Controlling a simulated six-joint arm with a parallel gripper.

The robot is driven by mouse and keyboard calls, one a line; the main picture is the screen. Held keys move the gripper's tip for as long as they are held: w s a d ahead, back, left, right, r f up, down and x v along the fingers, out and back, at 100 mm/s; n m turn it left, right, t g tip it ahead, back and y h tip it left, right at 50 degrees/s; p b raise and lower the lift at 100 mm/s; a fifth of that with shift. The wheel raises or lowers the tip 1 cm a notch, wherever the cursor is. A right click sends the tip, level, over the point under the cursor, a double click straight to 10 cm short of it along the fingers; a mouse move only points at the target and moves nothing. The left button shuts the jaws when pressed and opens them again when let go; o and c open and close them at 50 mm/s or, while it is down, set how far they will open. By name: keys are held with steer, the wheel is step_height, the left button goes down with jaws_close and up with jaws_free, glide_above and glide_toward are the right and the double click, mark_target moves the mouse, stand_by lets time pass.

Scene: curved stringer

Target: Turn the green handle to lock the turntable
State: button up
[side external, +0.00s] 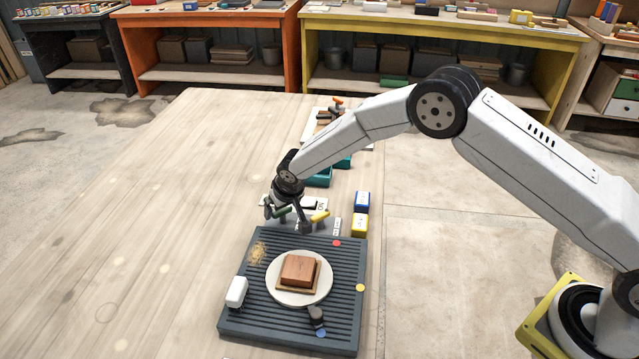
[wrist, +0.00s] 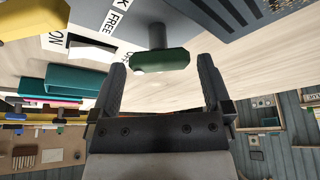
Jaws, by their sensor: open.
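The green handle (side external: 282,211) stands at the far edge of the dark ridged board. In the wrist view the green handle (wrist: 160,61) is a bar across a grey post. The turntable (side external: 274,284) is a round pale disc on the board, carrying a brown wooden block (side external: 299,269). My gripper (side external: 287,219) is open at the handle. In the wrist view my gripper (wrist: 162,70) has one finger on each side of the handle, with gaps showing. Whether the fingertips reach past the handle is unclear.
A yellow handle (side external: 319,216) and a white rocker switch (wrist: 92,46) sit beside the green handle. A label reading FREE (wrist: 116,20) is near its post. The table's left side is clear.

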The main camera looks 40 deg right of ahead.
steer(key=shift+f, duration=0.1)
steer(key=c, duration=1)
steer(key=shift+c, duration=0.2)
